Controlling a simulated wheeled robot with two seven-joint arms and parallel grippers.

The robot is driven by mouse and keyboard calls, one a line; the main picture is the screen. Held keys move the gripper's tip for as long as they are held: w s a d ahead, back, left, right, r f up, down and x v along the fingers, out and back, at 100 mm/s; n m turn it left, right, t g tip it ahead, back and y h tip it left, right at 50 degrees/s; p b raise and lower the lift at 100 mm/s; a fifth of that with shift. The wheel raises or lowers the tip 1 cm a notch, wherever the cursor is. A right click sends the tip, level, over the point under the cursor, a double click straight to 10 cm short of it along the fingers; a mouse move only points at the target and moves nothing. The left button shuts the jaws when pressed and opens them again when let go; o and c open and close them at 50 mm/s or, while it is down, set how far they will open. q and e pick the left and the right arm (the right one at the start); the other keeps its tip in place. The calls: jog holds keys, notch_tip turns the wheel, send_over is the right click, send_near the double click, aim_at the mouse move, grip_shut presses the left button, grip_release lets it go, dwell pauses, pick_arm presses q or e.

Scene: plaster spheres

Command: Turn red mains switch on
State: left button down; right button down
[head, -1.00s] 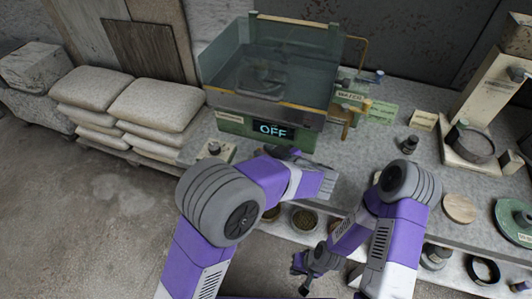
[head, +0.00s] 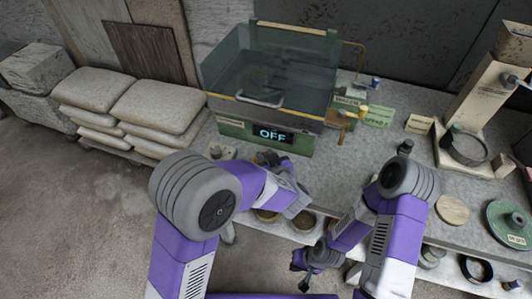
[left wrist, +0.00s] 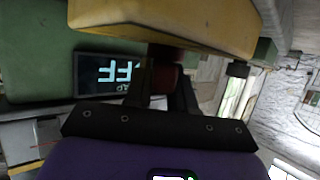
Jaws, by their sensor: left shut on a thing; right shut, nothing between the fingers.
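The green machine (head: 232,131) has a display (head: 272,134) reading OFF. My left gripper (head: 268,159) is at the lower front of the machine, below the display. In the left wrist view, the left gripper (left wrist: 168,80) is shut on a small dark red part, which looks like the red mains switch (left wrist: 168,54). The display (left wrist: 108,75) shows upside down beside it, partly hidden by a finger. The switch is hidden in the head view. My right gripper (head: 303,283) is shut and empty, low in front of the bench and away from the machine.
A glass tank (head: 270,65) with a yellow-edged rim tops the machine. A brass tap (head: 349,115) and green signs (head: 378,116) stand at its right. Stacked sacks (head: 150,105) stand at the left. A yellow block (left wrist: 200,22) overhangs the left fingers.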

pick_arm(q)
jog(key=shift+f+m+t+h, duration=0.1)
jog(key=shift+m+t+h, duration=0.2)
jog(key=shift+m+h, duration=0.8)
jog(key=shift+f+m+h+b, duration=0.1)
jog(key=shift+m+h+b, duration=0.55)
jog(key=shift+h, duration=0.35)
jog(key=shift+d+m+h+b, duration=0.1)
jog(key=shift+m+h+b, duration=1.4)
jog(key=shift+m+h, duration=0.6)
jog(key=c, duration=1)
grip_release()
jog(key=shift+c, duration=0.2)
jog(key=shift+s+r, duration=0.1)
jog(key=shift+r, duration=0.1)
